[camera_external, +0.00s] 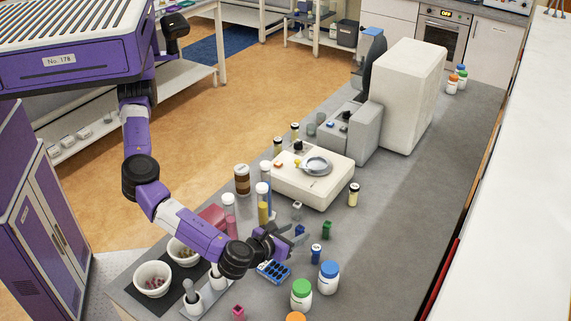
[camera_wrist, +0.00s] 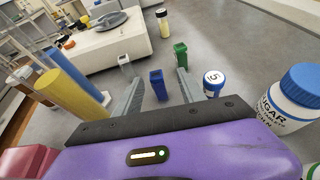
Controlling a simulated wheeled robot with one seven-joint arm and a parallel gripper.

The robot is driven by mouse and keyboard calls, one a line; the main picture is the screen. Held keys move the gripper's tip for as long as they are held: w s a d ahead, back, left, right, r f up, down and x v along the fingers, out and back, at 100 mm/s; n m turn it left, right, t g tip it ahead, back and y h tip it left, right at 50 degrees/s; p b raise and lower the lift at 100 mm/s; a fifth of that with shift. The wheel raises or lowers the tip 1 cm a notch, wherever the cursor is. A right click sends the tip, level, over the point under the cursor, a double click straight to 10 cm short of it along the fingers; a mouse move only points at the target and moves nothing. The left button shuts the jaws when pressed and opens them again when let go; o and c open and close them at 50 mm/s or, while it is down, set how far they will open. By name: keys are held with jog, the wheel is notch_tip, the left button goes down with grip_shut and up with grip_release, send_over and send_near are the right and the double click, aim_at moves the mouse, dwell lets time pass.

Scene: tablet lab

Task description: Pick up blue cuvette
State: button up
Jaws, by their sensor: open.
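The blue cuvette (camera_wrist: 157,86) stands upright on the grey bench in the wrist view, in the gap between my two fingers as seen there. It shows partly in the external view (camera_external: 300,229), close to my fingertips. My gripper (camera_wrist: 159,78) is open, with one finger left and one right of the cuvette and nothing held. In the external view my gripper (camera_external: 294,233) is low over the bench. I cannot tell whether the fingers reach fully around the cuvette or stop just short of it.
A green cuvette (camera_wrist: 180,54) and a blue-capped vial marked 5 (camera_wrist: 214,82) stand close on the right. A clear cuvette (camera_wrist: 125,65) is left. A large blue-capped jar (camera_wrist: 292,97) is farther right. A white balance (camera_external: 312,178) stands behind.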

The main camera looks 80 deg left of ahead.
aim_at(301, 228)
jog(key=x, duration=0.2)
jog(key=p+x, duration=0.1)
jog(key=x, duration=0.1)
jog(key=p+x, duration=0.1)
jog(key=x, duration=0.1)
jog(key=shift+s+a+f, duration=0.15)
jog(key=shift+a, duration=0.2)
jog(key=shift+w+a+f, duration=0.25)
jog(key=shift+w+f, duration=0.05)
jog(key=shift+w, duration=0.1)
grip_shut()
